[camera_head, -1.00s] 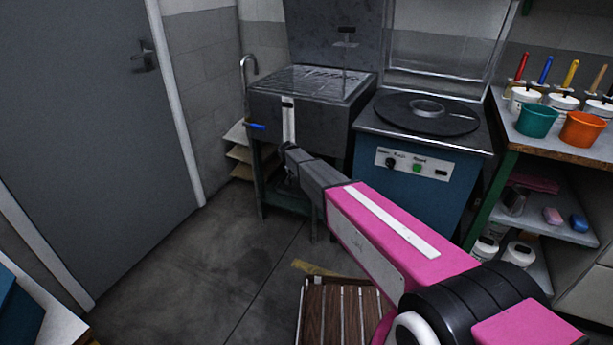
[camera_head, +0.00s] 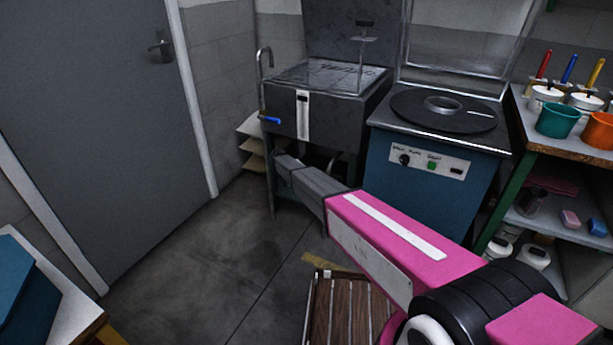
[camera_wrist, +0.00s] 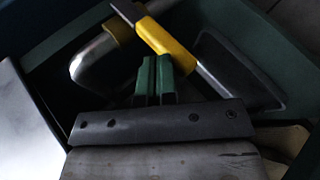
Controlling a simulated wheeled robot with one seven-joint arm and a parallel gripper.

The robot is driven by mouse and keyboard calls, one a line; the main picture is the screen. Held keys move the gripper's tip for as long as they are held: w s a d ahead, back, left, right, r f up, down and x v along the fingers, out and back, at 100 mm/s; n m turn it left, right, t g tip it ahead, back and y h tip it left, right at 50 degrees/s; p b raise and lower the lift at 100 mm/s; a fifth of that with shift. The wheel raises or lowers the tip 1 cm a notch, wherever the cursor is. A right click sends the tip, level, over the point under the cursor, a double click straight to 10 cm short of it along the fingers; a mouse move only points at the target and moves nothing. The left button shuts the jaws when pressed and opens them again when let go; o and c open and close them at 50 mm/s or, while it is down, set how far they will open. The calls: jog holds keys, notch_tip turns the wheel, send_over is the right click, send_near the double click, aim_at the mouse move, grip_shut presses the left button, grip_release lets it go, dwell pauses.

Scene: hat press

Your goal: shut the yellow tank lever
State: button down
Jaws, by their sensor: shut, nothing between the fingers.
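The yellow tank lever (camera_wrist: 168,46) shows in the wrist view as a yellow sleeve on a grey bar, running diagonally from upper left to lower right. My gripper (camera_wrist: 155,77) has green fingertips pressed together with nothing between them. The tips lie right beside the lever's lower left side; I cannot tell whether they touch it. In the head view my gripper (camera_head: 281,159) reaches under the front of the dark grey tank (camera_head: 335,118). The yellow lever cannot be made out there.
A silver curved pipe (camera_wrist: 96,61) lies left of the fingers in the wrist view. A tap with a blue lever (camera_head: 270,119) stands at the tank's left. A blue machine (camera_head: 430,180) stands to the right, and a slatted wooden stool (camera_head: 335,310) is below my arm.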

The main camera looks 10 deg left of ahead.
jog(key=shift+a+f, duration=0.15)
jog(key=shift+f, duration=0.3)
dwell(0.3)
